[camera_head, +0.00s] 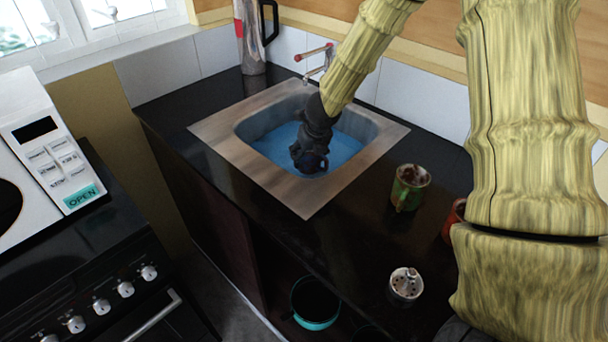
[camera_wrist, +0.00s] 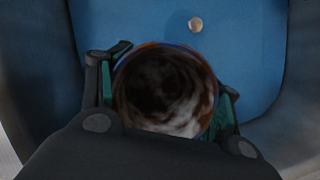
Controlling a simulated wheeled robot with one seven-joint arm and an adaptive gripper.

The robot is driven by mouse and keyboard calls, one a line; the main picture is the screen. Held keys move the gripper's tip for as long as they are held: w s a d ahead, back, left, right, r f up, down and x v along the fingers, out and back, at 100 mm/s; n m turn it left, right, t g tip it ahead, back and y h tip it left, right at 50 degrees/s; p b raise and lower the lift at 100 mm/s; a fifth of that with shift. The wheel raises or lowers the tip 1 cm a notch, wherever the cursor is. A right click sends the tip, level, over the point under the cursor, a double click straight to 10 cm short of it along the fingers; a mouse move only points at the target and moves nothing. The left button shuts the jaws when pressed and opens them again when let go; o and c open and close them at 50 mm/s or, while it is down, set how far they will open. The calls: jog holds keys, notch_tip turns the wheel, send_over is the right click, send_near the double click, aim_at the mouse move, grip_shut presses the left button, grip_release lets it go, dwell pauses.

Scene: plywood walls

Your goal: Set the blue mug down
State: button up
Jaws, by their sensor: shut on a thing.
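My gripper (camera_head: 308,160) is over the sink basin, pointing down. It is shut on the blue mug (camera_head: 315,163), which shows as a small dark blue shape at the fingertips. In the wrist view the mug (camera_wrist: 165,92) sits between the two fingers of my gripper (camera_wrist: 165,95), its round opening facing the camera. Its inside is dark brown and whitish, and a thin blue edge shows at the rim. The sink (camera_head: 345,146) has a blue basin floor, and its drain (camera_wrist: 195,24) shows ahead of the mug. I cannot tell whether the mug touches the basin floor.
A green mug (camera_head: 410,186) stands on the black counter (camera_head: 340,240) right of the sink. A red mug (camera_head: 455,218) is partly hidden by my arm. A faucet (camera_head: 318,62) and a tall jug (camera_head: 250,38) are behind.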

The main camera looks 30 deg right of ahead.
aim_at(308, 171)
notch_tip(308, 171, down, 7)
jog(key=shift+w+f+b, duration=0.1)
jog(key=shift+b, duration=1)
jog(key=o, duration=1.3)
jog(key=p+v, duration=0.3)
jog(key=v, duration=0.9)
